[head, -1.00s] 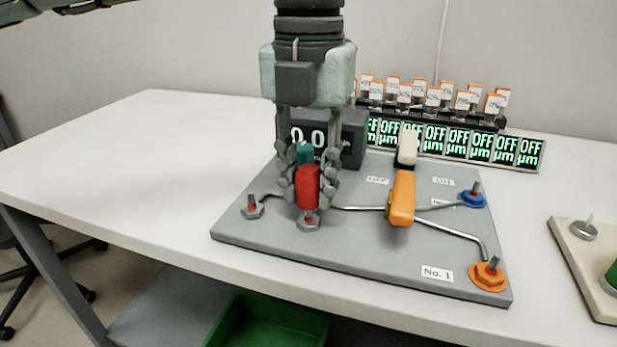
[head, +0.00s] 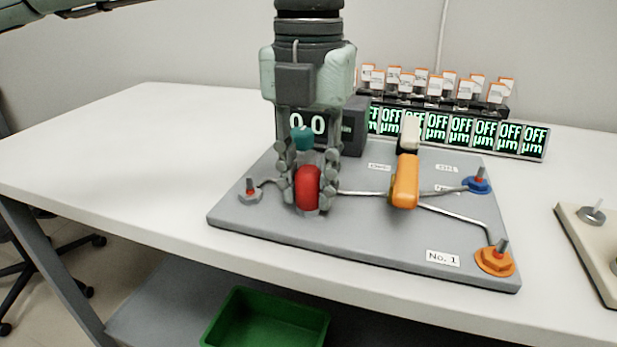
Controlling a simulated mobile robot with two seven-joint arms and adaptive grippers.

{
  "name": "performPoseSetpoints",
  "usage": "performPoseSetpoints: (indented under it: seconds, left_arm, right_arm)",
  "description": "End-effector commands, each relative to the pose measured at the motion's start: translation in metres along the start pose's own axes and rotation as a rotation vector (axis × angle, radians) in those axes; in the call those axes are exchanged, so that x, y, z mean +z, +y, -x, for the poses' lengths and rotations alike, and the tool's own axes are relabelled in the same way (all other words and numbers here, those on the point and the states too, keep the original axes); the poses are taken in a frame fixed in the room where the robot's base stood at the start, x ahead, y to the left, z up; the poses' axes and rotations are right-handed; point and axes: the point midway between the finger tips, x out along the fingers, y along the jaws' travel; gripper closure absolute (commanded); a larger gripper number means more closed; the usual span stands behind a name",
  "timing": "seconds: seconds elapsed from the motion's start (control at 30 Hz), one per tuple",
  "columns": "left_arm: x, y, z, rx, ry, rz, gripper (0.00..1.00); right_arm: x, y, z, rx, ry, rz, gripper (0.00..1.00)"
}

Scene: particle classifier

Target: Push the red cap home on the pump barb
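The red cap (head: 308,188) is upright over a grey hex-based fitting (head: 309,212) on the grey board marked No. 1 (head: 262,226). Little of the fitting shows below the cap; the barb itself is hidden, so I cannot tell how deep the cap sits. My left gripper (head: 308,196) points straight down, with its fingers closed on both sides of the cap. A teal part (head: 302,138) shows between the fingers above the cap. My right gripper is not in view.
An orange valve handle (head: 405,182) stands right of the gripper. A display box (head: 353,128) is close behind. Blue (head: 479,184) and orange (head: 495,260) fittings are on the right. A green bin (head: 232,322) is below. The table's left is clear.

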Motion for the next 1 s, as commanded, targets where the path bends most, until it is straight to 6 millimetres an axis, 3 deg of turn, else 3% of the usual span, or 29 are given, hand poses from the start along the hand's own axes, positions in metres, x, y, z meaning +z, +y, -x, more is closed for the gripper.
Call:
performPoseSetpoints:
  seconds: [0.03,0.17,0.57,1.0]
  left_arm:
    - [0.000,0.000,0.001,0.000,-0.001,0.000,0.66]
    - [0.000,0.000,0.001,0.000,-0.001,0.000,0.50]
    - [0.001,0.000,0.009,-0.001,-0.004,0.001,0.49]
    - [0.000,-0.001,0.094,-0.001,-0.003,0.000,0.49]
  right_arm:
    - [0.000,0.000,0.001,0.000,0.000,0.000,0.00]
    - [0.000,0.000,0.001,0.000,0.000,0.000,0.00]
    - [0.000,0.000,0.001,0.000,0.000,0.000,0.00]
    - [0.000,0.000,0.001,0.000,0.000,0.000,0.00]
